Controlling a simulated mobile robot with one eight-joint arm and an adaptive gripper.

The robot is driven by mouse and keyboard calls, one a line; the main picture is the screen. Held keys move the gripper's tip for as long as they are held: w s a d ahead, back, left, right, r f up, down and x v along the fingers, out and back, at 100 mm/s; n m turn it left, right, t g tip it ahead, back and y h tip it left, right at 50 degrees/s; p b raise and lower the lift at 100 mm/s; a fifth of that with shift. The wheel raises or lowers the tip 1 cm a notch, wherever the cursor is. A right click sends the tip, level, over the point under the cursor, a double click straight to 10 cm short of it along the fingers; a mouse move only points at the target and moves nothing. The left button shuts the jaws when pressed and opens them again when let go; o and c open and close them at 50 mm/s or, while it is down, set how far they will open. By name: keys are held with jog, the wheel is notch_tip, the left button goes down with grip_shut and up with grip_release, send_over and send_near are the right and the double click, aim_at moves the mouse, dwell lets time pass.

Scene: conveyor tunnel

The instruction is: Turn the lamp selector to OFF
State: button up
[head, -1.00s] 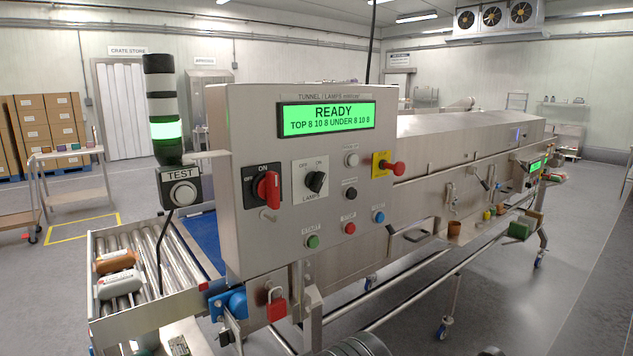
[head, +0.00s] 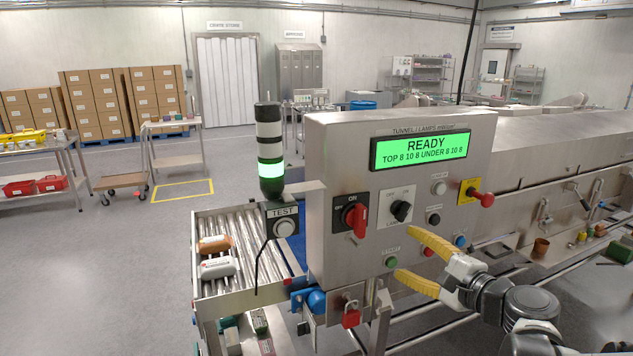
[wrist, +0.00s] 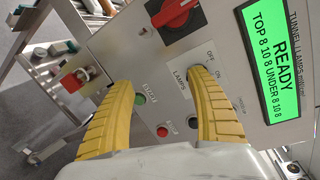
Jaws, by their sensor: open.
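The lamp selector (head: 401,211) is a black knob on a white plate marked OFF at left and ON at right, on the steel control panel (head: 330,262). Its pointer appears to lean up and right, toward ON. My gripper (head: 405,254) is open and empty, its yellow fingers in front of the panel, just below the selector and apart from each other. In the wrist view my gripper (wrist: 160,77) faces the panel. There the right finger's tip overlaps the selector plate (wrist: 207,63) and hides most of the knob. I cannot tell whether it touches.
A red-handled rotary switch (head: 358,219) sits left of the selector. A green button (head: 391,262), other buttons and a red knob on a yellow plate (head: 482,198) are close by. A red padlock (head: 351,315) hangs below. The display (head: 426,149) reads READY.

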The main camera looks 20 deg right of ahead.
aim_at(406, 214)
jog(key=d+r+m+t+h, duration=0.2)
jog(key=d+r+m, duration=0.15)
jog(key=d, duration=0.25)
jog(key=shift+n, duration=0.25)
jog(key=w, duration=0.3)
jog(key=w+a, duration=0.1)
jog(key=w, duration=0.5)
jog(key=shift+w+a+r, duration=0.15)
jog(key=shift+w+r, duration=0.05)
jog(key=shift+w, duration=0.2)
jog(key=shift+y, duration=0.4)
jog(key=c, duration=1.2)
